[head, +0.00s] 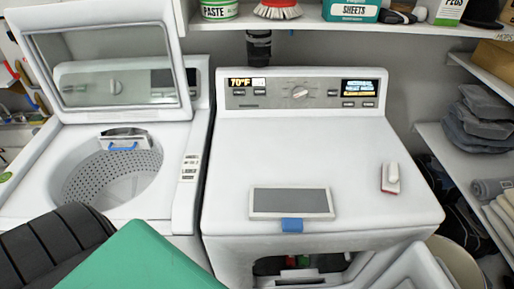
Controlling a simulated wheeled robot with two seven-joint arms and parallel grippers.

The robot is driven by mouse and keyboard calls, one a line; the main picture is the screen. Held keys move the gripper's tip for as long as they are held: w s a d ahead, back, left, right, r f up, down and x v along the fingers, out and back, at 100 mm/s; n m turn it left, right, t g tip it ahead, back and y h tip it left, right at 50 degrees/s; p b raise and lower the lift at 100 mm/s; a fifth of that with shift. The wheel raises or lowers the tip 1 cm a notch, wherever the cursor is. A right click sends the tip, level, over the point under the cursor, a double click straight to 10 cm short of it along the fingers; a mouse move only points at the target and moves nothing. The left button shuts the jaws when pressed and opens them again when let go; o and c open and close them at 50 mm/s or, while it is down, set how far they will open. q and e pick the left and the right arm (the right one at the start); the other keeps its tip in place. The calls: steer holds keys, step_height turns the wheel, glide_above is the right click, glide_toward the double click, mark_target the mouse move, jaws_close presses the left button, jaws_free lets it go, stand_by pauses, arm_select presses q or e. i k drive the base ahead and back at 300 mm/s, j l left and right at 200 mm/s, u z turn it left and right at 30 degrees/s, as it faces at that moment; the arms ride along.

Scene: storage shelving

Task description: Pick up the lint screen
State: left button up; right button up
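The lint screen (290,203) appears as a flat grey rectangle with a pale frame and a blue tab (292,225) at its front edge. It lies on the front part of the white dryer top (330,155), its tab at the front edge above the dryer opening. Neither of my grippers shows in the head view, and nothing touches the screen. A black ribbed shape and a green shape fill the bottom left corner; I cannot tell whether they are part of my arm.
The open washer (30,190) stands left, with a blue-handled part (122,147) at its drum. A small white and red brush-like item (391,178) lies on the dryer's right side. The dryer door (415,270) is open below. Shelves with folded cloths (480,115) are right.

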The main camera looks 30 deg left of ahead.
mark_target(291, 206)
steer(key=u, duration=0.7)
steer(key=k+j+z, duration=0.15)
steer(key=j, duration=0.1)
